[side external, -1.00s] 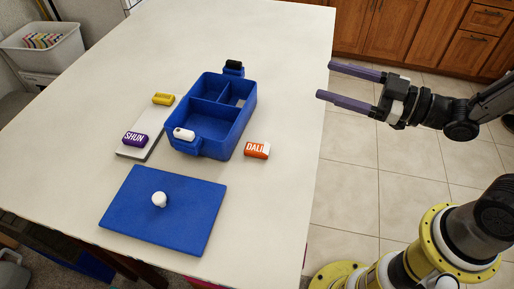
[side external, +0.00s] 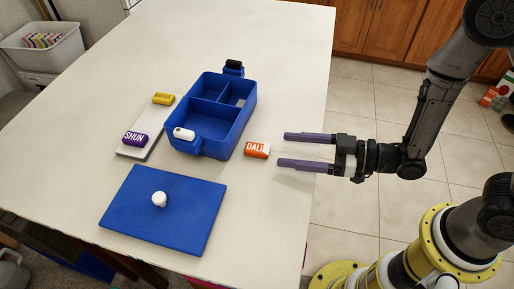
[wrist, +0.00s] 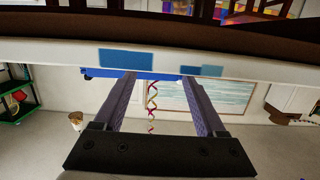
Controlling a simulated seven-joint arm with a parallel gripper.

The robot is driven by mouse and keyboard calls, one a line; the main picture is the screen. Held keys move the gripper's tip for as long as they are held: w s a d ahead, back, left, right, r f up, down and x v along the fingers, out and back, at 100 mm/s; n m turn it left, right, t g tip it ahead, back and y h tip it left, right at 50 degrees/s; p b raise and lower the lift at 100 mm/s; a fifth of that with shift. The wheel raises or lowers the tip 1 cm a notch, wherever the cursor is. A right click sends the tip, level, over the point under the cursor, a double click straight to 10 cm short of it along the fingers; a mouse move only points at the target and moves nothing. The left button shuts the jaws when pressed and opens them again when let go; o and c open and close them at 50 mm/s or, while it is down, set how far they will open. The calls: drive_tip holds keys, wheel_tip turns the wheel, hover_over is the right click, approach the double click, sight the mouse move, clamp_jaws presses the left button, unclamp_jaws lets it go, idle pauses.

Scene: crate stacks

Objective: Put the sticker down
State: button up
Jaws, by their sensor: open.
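My gripper (side external: 284,150) is open and empty, its two purple fingers pointing left over the right edge of the table. The orange and white DALI block (side external: 257,150) lies just left of the fingertips in the side view, apart from them in the picture. The purple SHUN block (side external: 135,139) sits on a pale slab (side external: 152,150) at the left. I cannot pick out a loose sticker in either view. The fingers also show in the wrist view (wrist: 160,80), with nothing held between them.
A blue compartment box (side external: 236,128) stands mid-table, with a white piece (side external: 184,133) and a black piece (side external: 233,65) at its ends. A yellow block (side external: 163,98) lies left. A blue lid with a white knob (side external: 185,229) lies in front. The far table is clear.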

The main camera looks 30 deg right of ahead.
sight(264, 149)
drive_tip(key=shift+x, duration=3.2)
drive_tip(key=shift+s+a, duration=0.15)
drive_tip(key=shift+s, duration=0.05)
clamp_jaws()
